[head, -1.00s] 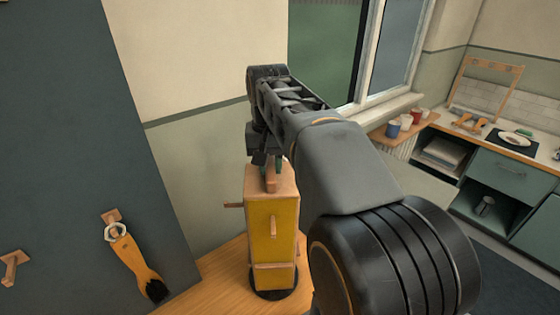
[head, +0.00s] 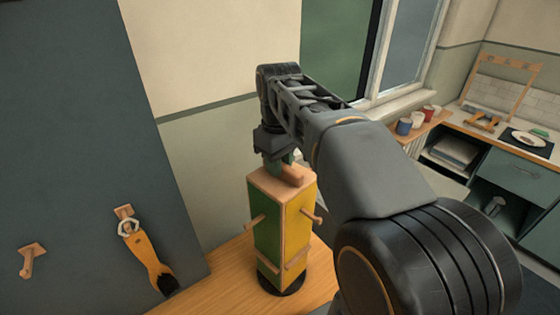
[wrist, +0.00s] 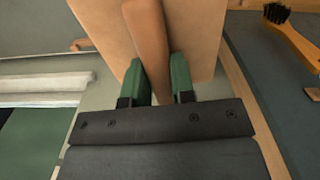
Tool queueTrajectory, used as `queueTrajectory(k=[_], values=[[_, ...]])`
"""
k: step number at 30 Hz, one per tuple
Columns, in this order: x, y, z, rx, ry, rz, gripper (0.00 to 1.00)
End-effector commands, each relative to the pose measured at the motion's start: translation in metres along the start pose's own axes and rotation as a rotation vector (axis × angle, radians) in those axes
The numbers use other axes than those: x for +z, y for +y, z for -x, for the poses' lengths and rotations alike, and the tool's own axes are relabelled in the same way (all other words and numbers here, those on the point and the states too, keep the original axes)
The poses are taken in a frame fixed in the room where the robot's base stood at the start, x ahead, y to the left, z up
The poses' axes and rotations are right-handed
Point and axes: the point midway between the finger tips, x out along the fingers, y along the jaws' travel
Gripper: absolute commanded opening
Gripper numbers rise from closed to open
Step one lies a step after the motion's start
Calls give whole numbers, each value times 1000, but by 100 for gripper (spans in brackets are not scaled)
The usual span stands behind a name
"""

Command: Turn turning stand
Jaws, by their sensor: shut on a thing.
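The turning stand (head: 298,225) is an upright wooden box on a dark round base (head: 283,285), standing on a wooden table. Its green face (head: 263,235) and yellow face both show in the head view, each with a wooden peg sticking out. A wooden handle bar (head: 292,175) lies across its top. My gripper (head: 276,170) reaches down from above onto that bar. In the wrist view the two green fingertips (wrist: 160,85) are closed on either side of the handle bar (wrist: 151,40), over the stand's pale top (wrist: 195,35).
A dark board (head: 75,130) at the left has wooden pegs; a brush with an orange handle (head: 142,253) hangs on one. The wooden table (head: 220,280) is clear around the stand. A kitchen counter with cups (head: 404,127) is at the back right.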

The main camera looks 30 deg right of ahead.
Motion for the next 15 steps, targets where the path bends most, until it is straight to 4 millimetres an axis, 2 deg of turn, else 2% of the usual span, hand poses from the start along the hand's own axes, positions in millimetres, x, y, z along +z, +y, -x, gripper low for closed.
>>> queueTrajectory(k=[15], values=[[1,-5,2,2,3,490,0]])
